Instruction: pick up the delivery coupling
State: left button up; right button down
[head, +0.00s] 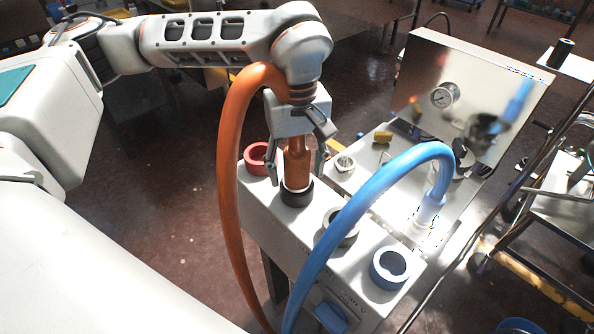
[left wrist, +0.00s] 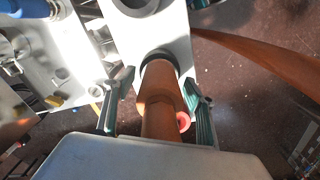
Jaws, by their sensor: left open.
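An orange coupling (head: 297,162) stands upright in a black ring socket (head: 297,196) on a pale bench-like stand (head: 262,201). It ends the thick orange hose (head: 232,190), which loops over beside my wrist. My left gripper (head: 297,176) points down with its fingers open on both sides of the coupling. In the left wrist view the coupling (left wrist: 160,92) runs between the two fingers, with a visible gap to each; contact cannot be made out. No label shows whether this is the delivery coupling. A blue hose (head: 375,187) ends in a pale blue coupling (head: 429,209) at the steel machine.
The stand also carries a red ring (head: 255,158), a grey ring (head: 341,228) and a blue ring (head: 388,268). The steel machine panel (head: 470,90) with a gauge (head: 445,95) stands behind to the right. A cart (head: 560,190) is at the far right. The blue hose arches over the stand.

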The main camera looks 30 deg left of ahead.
pick_arm(q)
grip_shut()
jog(key=shift+r, duration=0.15)
